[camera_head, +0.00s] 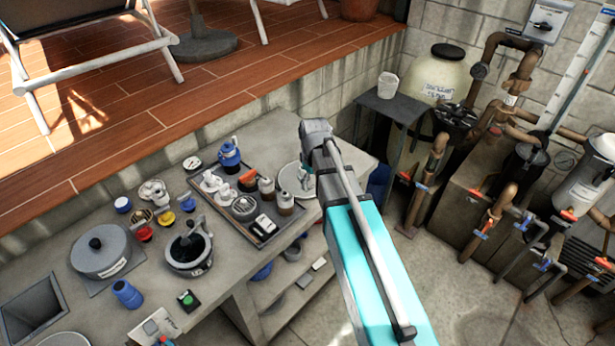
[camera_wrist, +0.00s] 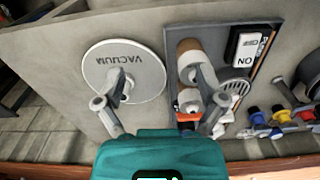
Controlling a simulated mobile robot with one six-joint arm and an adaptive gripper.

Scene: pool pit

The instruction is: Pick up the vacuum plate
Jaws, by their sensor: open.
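The vacuum plate (camera_wrist: 95,70) is a pale round disc with the word VACUUM on it, upside down in the wrist view. It lies on the grey counter beside the dark tray. In the head view the plate (camera_head: 287,176) is partly hidden by my arm. My gripper (camera_wrist: 160,78) is open, with its left finger over the plate and its right finger over the bottles on the tray. A pale part shows at the plate's middle, partly covered by the left finger. In the head view my gripper is mostly hidden behind the arm.
The dark tray (camera_head: 262,239) holds bottles, a white-and-black box and other small items close to the plate. A grey lidded pot (camera_head: 100,250), a round black-topped strainer (camera_head: 189,250) and coloured valves stand further left. Pipes and a tank (camera_head: 441,75) are at the right.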

